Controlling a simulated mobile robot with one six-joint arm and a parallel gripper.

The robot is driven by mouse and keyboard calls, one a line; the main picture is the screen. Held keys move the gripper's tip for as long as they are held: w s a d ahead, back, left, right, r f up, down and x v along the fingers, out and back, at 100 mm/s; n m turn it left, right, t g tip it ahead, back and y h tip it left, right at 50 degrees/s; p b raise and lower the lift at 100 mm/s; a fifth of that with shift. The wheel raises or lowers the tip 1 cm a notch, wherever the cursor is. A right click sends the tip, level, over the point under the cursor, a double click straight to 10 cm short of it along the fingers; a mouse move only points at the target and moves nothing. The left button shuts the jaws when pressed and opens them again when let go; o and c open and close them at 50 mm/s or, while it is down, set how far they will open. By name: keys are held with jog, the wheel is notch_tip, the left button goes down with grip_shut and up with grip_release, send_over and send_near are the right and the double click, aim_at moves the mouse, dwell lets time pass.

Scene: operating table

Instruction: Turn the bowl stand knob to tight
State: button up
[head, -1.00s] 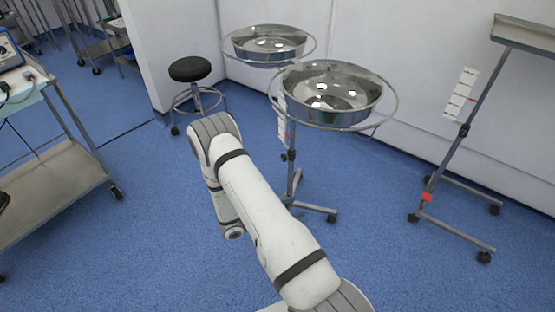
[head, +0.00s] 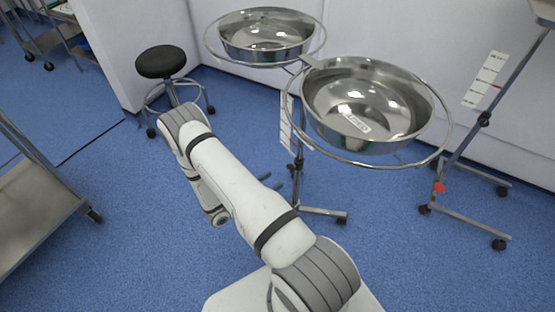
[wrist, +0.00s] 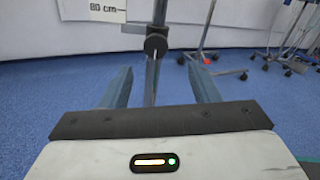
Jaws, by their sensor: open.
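The bowl stand holds two steel bowls in wire rings, one nearer (head: 365,100) and one farther (head: 265,38). Its post (head: 299,185) rises from a wheeled base. The bowl stand knob (wrist: 155,46) is black and round with a pale line pointing roughly downward; it sits on the post in the wrist view. It shows small and dark in the head view (head: 298,163). My gripper (wrist: 158,70) is open and empty, its two fingers to either side of the knob in the picture, with the knob beyond the tips. In the head view my arm hides most of the gripper.
A black stool (head: 161,62) stands at the back left. A steel cart (head: 40,195) is at the left edge. Another wheeled stand (head: 465,150) with a marked card (head: 485,80) is at the right. Blue floor is clear around the base of the bowl stand.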

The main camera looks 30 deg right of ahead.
aim_at(289, 169)
jog(key=d, duration=0.2)
jog(key=w+d, duration=0.1)
jog(key=d, duration=0.2)
jog(key=d+b, duration=0.1)
jog(key=d, duration=0.1)
jog(key=shift+w+d, duration=0.15)
jog(key=shift+d, duration=0.25)
jog(key=c, duration=1)
jog(key=shift+o, duration=0.2)
